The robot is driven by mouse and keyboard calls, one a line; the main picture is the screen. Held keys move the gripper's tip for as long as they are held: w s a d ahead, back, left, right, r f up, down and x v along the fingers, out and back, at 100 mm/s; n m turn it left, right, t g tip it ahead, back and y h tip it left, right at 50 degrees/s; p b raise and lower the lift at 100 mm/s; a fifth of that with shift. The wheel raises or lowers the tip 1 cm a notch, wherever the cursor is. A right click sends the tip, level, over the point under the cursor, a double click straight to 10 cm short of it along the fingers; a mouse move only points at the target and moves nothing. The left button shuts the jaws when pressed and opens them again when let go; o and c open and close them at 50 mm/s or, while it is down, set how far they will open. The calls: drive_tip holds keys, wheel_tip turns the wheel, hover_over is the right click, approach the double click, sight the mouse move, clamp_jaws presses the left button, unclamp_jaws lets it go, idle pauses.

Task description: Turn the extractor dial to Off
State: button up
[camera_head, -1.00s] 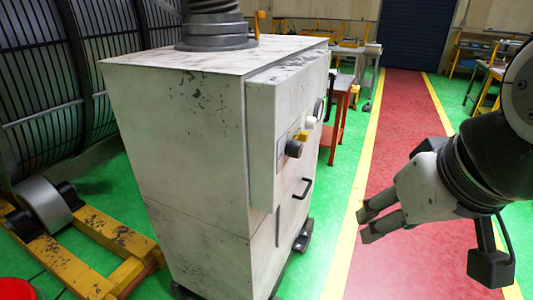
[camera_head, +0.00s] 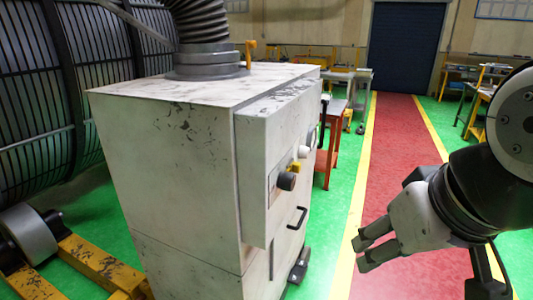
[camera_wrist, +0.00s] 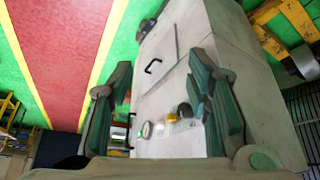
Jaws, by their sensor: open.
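The extractor is a tall white scuffed cabinet (camera_head: 170,170) with a grey ribbed hose on top. A black round dial (camera_head: 287,181) sticks out from a plate on its front panel, with a small yellow part (camera_head: 294,167) beside it. In the wrist view the dial (camera_wrist: 185,110) shows near the right finger, at a distance beyond it. The dial's setting is too small to read. My gripper (camera_head: 363,252) is open and empty, to the right of the cabinet and apart from it. In the wrist view its fingers (camera_wrist: 165,105) frame the cabinet front.
A black handle (camera_head: 297,218) projects from the cabinet front below the dial. A white round part (camera_head: 307,143) sits farther along the panel. A yellow frame (camera_head: 95,265) stands at left. The red walkway (camera_head: 395,150) beside the cabinet is clear; an orange table (camera_head: 330,145) stands behind.

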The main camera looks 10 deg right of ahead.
drive_tip(key=shift+o, duration=0.3)
drive_tip(key=w+a+f+m+g+y+b, duration=0.1)
drive_tip(key=w+m+y, duration=0.1)
drive_tip(key=w, duration=0.3)
drive_tip(key=w+a+f+m+g+y+b, duration=0.1)
drive_tip(key=w+a+m+g+y, duration=0.1)
drive_tip(key=w+m, duration=0.3)
drive_tip(key=shift+w+f+g, duration=0.3)
drive_tip(key=shift+w+f, duration=0.05)
drive_tip(key=shift+w, duration=0.1)
drive_tip(key=m+t+y+b, duration=0.3)
drive_tip(key=m+t+y, duration=0.4)
drive_tip(key=m+y, duration=0.75)
approach(309, 152)
drive_tip(key=w+a+h, duration=0.1)
drive_tip(key=a, duration=0.1)
drive_tip(key=w+a+r+m+h+p, duration=0.1)
drive_tip(key=a, duration=0.2)
drive_tip(key=w+a+r+m+h, duration=0.1)
drive_tip(key=a, duration=0.2)
drive_tip(key=shift+w+a+r+m+p, duration=0.15)
drive_tip(key=shift+w+m+p, duration=0.1)
drive_tip(key=shift+p, duration=0.15)
drive_tip(key=c, duration=1.2)
